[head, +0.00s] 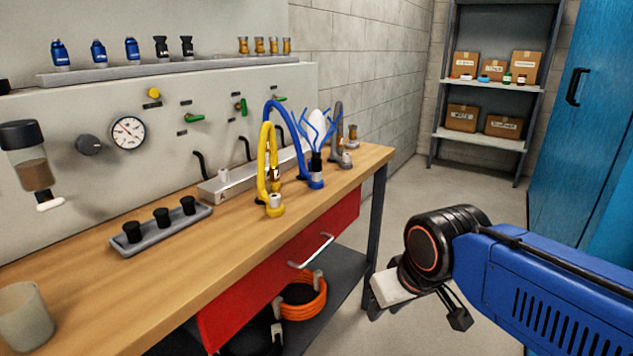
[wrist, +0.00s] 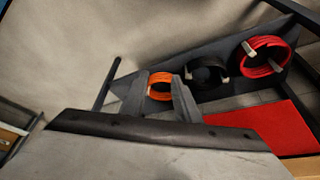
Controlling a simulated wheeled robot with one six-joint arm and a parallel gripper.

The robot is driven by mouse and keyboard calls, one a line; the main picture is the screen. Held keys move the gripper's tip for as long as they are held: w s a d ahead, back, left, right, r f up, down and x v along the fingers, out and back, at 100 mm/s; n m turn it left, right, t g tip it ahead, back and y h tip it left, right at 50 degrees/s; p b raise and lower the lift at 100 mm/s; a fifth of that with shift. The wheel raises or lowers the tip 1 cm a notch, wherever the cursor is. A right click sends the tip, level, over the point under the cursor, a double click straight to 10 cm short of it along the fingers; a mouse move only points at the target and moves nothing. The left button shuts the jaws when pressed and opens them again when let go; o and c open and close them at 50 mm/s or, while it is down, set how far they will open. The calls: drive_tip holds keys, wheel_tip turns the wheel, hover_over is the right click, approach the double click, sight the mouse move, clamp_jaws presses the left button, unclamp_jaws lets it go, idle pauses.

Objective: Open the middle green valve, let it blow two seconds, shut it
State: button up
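Three green valves are on the grey wall panel in the head view: a left one (head: 194,118), the middle green valve (head: 240,106) and a right one (head: 279,97). The middle handle looks closer to upright, while the left one lies nearly level; they are small at this distance. My gripper (head: 378,305) hangs low in front of the bench's right end, well away from the valves. In the wrist view my gripper (wrist: 153,85) has its two grey fingers apart with nothing held between them. The valves are outside the wrist view.
The wooden bench (head: 225,245) carries a yellow hose (head: 265,165), a blue hose (head: 300,150) and a grey tray (head: 150,240) with black pieces. A red drawer front (head: 280,275) and orange coil (head: 303,300) are below. The floor (head: 440,190) right of the bench is clear.

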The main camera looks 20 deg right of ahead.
drive_tip(key=shift+w+r, duration=0.1)
wheel_tip(320, 180, up, 36)
drive_tip(key=r+n+t+y, duration=0.1)
drive_tip(key=n+t+y, duration=0.5)
drive_tip(key=n+y, duration=0.15)
hover_over(246, 105)
drive_tip(key=s+d, duration=1)
drive_tip(key=s, duration=0.4)
drive_tip(key=x, duration=1.7)
drive_tip(key=shift+w+a, duration=0.25)
drive_tip(key=shift+a, duration=0.15)
drive_tip(key=shift+y, duration=0.25)
clamp_jaws()
